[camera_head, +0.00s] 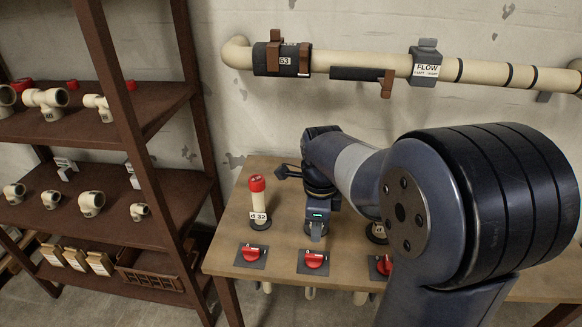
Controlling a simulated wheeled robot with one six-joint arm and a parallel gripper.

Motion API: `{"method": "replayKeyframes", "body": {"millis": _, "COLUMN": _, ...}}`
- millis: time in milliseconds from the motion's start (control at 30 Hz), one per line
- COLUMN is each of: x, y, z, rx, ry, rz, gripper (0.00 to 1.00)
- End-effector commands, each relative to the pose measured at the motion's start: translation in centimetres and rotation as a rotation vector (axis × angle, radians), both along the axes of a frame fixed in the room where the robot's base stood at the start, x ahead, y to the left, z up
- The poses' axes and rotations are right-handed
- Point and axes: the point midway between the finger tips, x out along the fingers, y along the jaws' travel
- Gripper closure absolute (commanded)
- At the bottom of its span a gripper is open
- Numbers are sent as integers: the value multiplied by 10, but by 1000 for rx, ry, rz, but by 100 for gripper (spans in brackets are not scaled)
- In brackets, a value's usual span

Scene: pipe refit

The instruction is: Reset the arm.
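My arm reaches in from the right and bends down over the wooden workbench (228,232). My gripper (316,236) points down above the bench, just behind the middle red valve handle (314,260). A small green light shows on its body. The fingertips are small and partly hidden, so I cannot tell whether they are open or shut, or whether they touch anything beneath. An upright cream pipe (260,205) with a red cap and a "32" label stands on the bench, left of my gripper and apart from it.
A brown shelf rack (130,235) with pipe fittings stands at left. A cream wall pipe (360,62) with a FLOW label (426,70) runs behind. My arm hides the bench's right side.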

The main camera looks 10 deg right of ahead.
Motion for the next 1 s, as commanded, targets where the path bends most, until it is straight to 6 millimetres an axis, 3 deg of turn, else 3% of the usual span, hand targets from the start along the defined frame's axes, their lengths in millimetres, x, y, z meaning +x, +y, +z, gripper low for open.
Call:
{"method": "replayKeyframes", "body": {"millis": 500, "x": -1, "y": 0, "z": -87, "rx": 0, "ry": 6, "rz": 1, "gripper": 66}}
{"method": "replayKeyframes", "body": {"millis": 700, "x": -1, "y": 0, "z": -103, "rx": 0, "ry": 2, "rz": 1, "gripper": 66}}
{"method": "replayKeyframes", "body": {"millis": 1000, "x": 0, "y": 0, "z": -103, "rx": 0, "ry": 1, "rz": 13, "gripper": 66}}
